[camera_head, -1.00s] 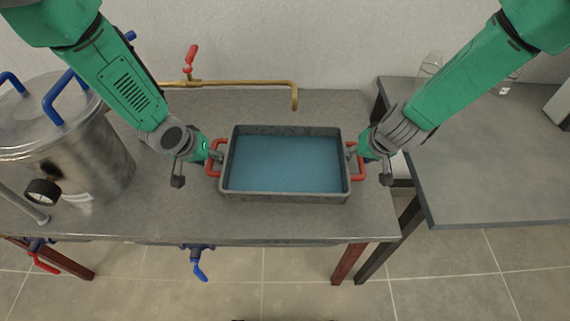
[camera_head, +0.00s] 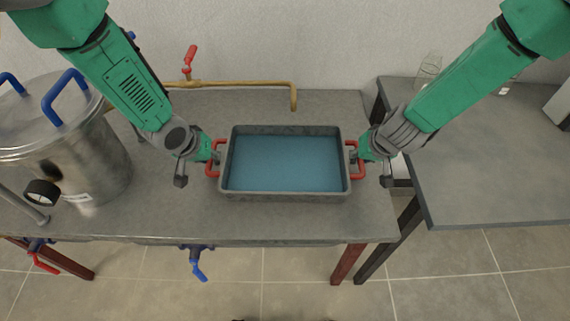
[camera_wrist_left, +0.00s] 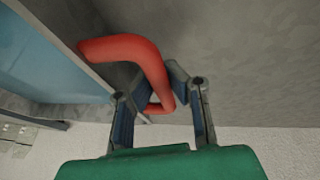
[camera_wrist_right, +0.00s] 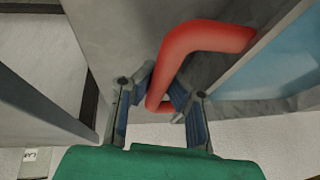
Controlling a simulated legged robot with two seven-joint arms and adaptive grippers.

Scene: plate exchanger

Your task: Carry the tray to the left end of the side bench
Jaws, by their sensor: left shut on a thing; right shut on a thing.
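The grey rectangular tray (camera_head: 285,197) holds a blue surface, perhaps liquid, and appears level at the bench with the brass pipe. Whether its underside touches the bench top I cannot tell. It has a red handle at each end. My left gripper (camera_head: 214,156) is shut on the left red handle (camera_wrist_left: 135,50), which passes between its fingers in the left wrist view. My right gripper (camera_head: 354,155) is shut on the right red handle (camera_wrist_right: 205,42), seen between its fingers in the right wrist view. The side bench (camera_head: 490,165) stands to the right; its left end faces the tray.
A steel pot (camera_head: 95,165) with blue handles stands at the left. A brass pipe (camera_head: 245,83) with a red valve runs along the wall behind the tray. A gap separates the two benches. Glassware (camera_head: 428,68) stands at the side bench's back; its left front is clear.

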